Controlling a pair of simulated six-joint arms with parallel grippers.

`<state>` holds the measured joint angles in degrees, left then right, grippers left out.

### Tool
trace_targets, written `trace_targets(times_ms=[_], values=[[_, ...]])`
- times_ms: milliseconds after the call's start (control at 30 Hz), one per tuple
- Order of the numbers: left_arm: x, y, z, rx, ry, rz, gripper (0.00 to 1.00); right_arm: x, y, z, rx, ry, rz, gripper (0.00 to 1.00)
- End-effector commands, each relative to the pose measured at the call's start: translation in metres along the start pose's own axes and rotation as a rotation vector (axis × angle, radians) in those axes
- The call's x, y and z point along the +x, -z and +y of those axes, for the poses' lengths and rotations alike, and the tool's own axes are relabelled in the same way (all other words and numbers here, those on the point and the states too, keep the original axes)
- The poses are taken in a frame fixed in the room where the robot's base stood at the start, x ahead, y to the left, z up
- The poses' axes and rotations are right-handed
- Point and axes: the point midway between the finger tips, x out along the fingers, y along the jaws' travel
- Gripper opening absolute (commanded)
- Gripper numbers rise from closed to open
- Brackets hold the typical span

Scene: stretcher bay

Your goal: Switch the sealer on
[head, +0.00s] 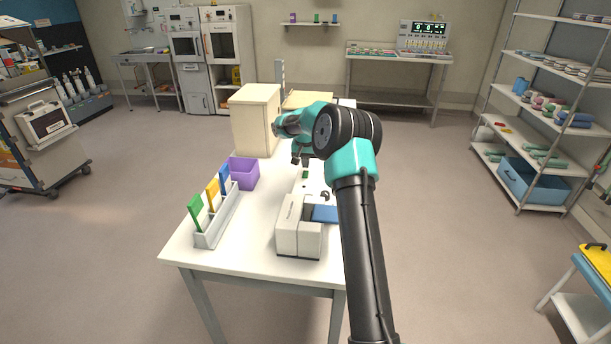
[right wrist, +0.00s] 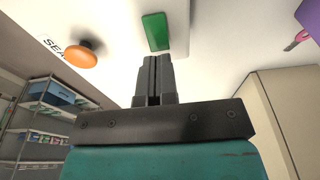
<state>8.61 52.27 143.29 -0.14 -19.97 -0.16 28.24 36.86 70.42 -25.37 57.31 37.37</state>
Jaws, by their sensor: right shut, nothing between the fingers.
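My right gripper (head: 299,158) is shut and empty, above the far part of the white table. In the right wrist view its fingertips (right wrist: 153,62) point toward a green rectangle (right wrist: 156,32) on a white surface. A rounded orange knob (right wrist: 82,54) is left of the fingers, beside partly cut-off lettering that begins "SEA". The fingers appear apart from the knob. I cannot make out the knob in the head view. A white boxy machine (head: 288,236) with a blue part (head: 325,214) stands at the table's near side, partly behind my right arm. My left gripper is not in view.
A purple bin (head: 243,173) and a grey rack (head: 217,222) with green, yellow and blue upright cards stand on the table's left. A cream cabinet (head: 256,122) stands behind. The near left table corner (head: 182,250) is bare.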

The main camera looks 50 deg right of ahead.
Motion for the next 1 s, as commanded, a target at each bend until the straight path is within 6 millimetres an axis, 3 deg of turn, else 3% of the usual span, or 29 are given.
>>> trace_targets(times_ms=[1000], values=[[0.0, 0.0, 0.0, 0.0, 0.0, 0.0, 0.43, 0.0095, -0.0015, 0.0001, 0.0, -0.001, -0.001, 0.0]])
